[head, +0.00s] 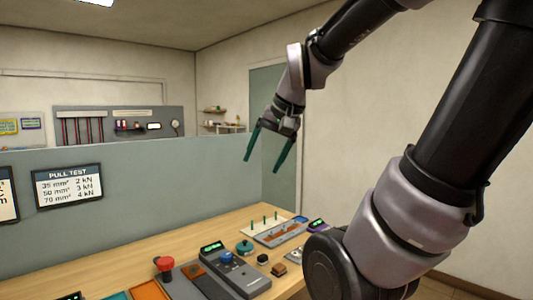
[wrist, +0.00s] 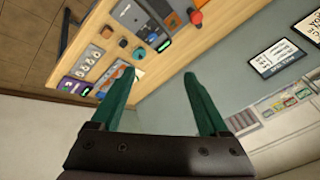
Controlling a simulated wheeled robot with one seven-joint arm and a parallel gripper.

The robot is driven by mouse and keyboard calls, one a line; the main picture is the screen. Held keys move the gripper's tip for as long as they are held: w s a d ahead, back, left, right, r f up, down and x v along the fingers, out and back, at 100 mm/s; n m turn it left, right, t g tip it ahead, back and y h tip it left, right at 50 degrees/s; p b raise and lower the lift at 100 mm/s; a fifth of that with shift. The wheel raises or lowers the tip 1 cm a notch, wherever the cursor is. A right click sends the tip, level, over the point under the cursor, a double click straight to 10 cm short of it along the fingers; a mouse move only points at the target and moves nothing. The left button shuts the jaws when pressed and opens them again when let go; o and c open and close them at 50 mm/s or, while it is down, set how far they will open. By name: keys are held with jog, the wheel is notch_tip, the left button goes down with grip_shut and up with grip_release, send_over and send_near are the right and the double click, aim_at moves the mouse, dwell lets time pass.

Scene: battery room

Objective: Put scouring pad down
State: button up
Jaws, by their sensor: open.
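My gripper (head: 263,166) is open, with its two green fingers spread and pointing down, high above the back right end of the wooden bench (head: 130,262). In the wrist view nothing is held between the fingers (wrist: 159,74), and the bench lies well beyond them. I cannot make out a scouring pad for certain in either view. A small brown block (head: 279,269) and a small black block (head: 263,259) lie on the bench, apart from the gripper. They are too small to identify.
A grey device with a blue knob (head: 226,258), a red mushroom button (head: 165,264), a teal round knob (head: 244,247) and a board with green pegs (head: 268,232) crowd the bench. A grey-green partition (head: 150,195) with a pull-test sign (head: 68,186) stands behind it.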

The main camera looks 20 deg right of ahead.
jog(key=shift+n+t, duration=0.6)
jog(key=shift+n, duration=0.1)
jog(key=s, duration=0.1)
jog(key=s+r, duration=0.1)
jog(key=s+a, duration=0.1)
jog(key=s, duration=0.1)
jog(key=shift+r, duration=0.35)
